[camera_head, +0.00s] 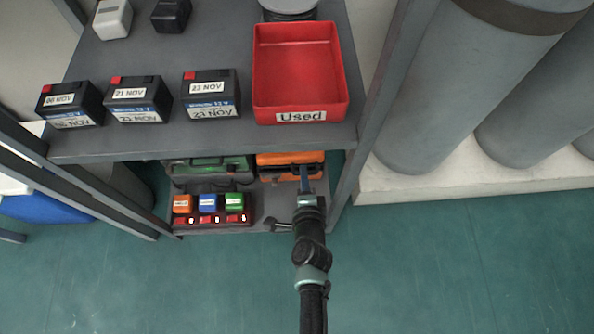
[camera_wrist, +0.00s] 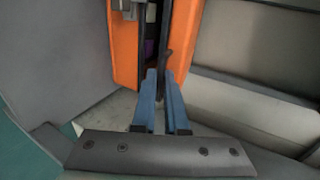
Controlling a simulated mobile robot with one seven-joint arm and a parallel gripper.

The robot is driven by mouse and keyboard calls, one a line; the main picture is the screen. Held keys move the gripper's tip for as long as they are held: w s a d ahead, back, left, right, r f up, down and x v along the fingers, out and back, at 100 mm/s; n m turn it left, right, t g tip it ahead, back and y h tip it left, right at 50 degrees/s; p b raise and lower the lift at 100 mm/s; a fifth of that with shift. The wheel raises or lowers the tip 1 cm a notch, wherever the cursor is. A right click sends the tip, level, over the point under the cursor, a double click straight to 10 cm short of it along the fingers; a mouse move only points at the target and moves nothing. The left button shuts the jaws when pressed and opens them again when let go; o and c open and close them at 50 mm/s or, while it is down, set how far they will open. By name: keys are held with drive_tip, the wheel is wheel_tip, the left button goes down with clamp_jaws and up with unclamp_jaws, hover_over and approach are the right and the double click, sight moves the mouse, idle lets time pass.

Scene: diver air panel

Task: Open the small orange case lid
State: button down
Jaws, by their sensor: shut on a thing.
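The small orange case (camera_head: 275,160) sits on the lower shelf, under the red tray, partly hidden by the shelf above. In the wrist view one orange half (camera_wrist: 126,48) is on the left and another orange part (camera_wrist: 186,38) on the right. A narrow dark gap runs between them, with something purple showing inside. My gripper (camera_head: 304,176) reaches the front of the case. In the wrist view its blue fingers (camera_wrist: 161,77) are close together on a dark handle (camera_wrist: 166,58) at the case's edge. The fingertips partly hide the contact.
A green case (camera_head: 210,166) stands left of the orange one. Small orange, blue and green labelled items (camera_head: 208,203) are in front of it. A red "Used" tray (camera_head: 300,72) and dated batteries (camera_head: 138,98) are on the upper shelf. A shelf post (camera_head: 365,125) is close on the right.

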drive_tip(key=shift+w+d+r+p, duration=0.1)
drive_tip(key=shift+w+r+p, duration=0.05)
drive_tip(key=shift+r+p, duration=0.5)
drive_tip(key=shift+w+r+p, duration=0.1)
drive_tip(key=shift+r+p, duration=0.4)
drive_tip(key=shift+r, duration=0.1)
drive_tip(key=shift+w+r+p, duration=0.15)
drive_tip(key=shift+r+p, duration=0.4)
drive_tip(key=shift+p, duration=0.05)
drive_tip(key=shift+w+r+p, duration=0.15)
drive_tip(key=shift+r+p, duration=0.35)
drive_tip(key=shift+p, duration=0.1)
drive_tip(key=w+r+p, duration=0.9)
drive_tip(key=w+r, duration=0.1)
drive_tip(key=r, duration=0.1)
drive_tip(key=shift+w+r, duration=0.1)
drive_tip(key=c, duration=1.1)
unclamp_jaws()
drive_tip(key=shift+c, duration=0.2)
drive_tip(key=shift+o, duration=0.9)
